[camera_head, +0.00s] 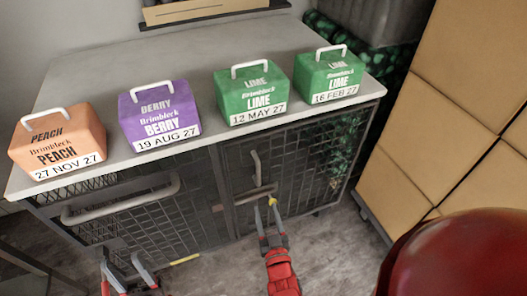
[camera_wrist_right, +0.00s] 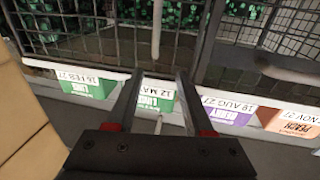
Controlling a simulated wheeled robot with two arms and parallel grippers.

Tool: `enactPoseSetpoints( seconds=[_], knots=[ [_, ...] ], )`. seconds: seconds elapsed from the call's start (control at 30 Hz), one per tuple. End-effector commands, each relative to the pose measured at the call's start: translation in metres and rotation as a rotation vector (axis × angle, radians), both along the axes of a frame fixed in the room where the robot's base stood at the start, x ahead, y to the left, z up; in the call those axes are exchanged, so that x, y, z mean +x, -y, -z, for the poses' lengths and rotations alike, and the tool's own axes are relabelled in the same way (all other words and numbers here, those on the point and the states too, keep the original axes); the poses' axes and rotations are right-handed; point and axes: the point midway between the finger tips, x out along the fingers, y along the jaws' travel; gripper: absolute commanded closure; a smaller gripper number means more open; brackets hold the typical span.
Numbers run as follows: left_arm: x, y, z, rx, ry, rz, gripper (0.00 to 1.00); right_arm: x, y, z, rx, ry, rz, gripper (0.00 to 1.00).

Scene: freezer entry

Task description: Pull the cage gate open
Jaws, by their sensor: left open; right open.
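The cage gate (camera_head: 310,165) is a dark mesh panel at the right of the counter's front, and it looks closed. Its upright grey handle (camera_head: 255,168) is near the gate's left edge. In the right wrist view, which is upside down, the handle (camera_wrist_right: 157,30) shows as an upright bar ahead of the fingers. My right gripper (camera_head: 272,238) is open and empty, low in front of the gate and below the handle, apart from it. My left gripper (camera_head: 125,268) is open and empty at the lower left, below the wide horizontal handle (camera_head: 120,200) of the left mesh front.
Several labelled cartons, orange, purple (camera_head: 160,115) and green, stand along the front of the grey countertop (camera_head: 180,60). Stacked brown boxes (camera_head: 440,110) fill the right side. A glossy dark red round shape (camera_head: 460,255) covers the lower right. Grey floor (camera_head: 335,250) lies open before the gate.

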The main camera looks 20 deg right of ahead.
Motion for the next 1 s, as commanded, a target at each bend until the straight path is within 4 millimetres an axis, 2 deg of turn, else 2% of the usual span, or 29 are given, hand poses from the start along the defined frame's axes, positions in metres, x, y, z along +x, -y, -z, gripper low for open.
enactPoseSetpoints(
  seconds=[0.03, 0.13, 0.23, 0.7, 0.83, 1.0],
  knots=[
    [0.000, 0.000, -0.006, 0.000, -0.001, 0.000, 0.50, -0.001, 0.004, 0.001, 0.002, -0.027, 0.015, 0.48],
    [0.000, 0.000, -0.004, 0.000, -0.001, 0.000, 0.50, 0.003, 0.008, 0.007, 0.005, -0.049, 0.027, 0.48],
    [0.000, 0.000, -0.002, 0.000, -0.001, 0.000, 0.50, 0.017, 0.010, 0.006, 0.004, -0.043, 0.026, 0.48],
    [0.000, 0.000, 0.007, 0.000, 0.000, 0.000, 0.50, 0.120, 0.027, 0.006, 0.003, -0.038, 0.024, 0.48],
    [0.000, 0.000, 0.012, 0.000, -0.001, 0.000, 0.50, 0.144, 0.030, 0.007, 0.002, -0.039, 0.023, 0.48],
    [0.000, 0.000, 0.017, 0.000, 0.000, 0.000, 0.50, 0.163, 0.033, 0.007, 0.004, -0.040, 0.024, 0.48]
  ],
)
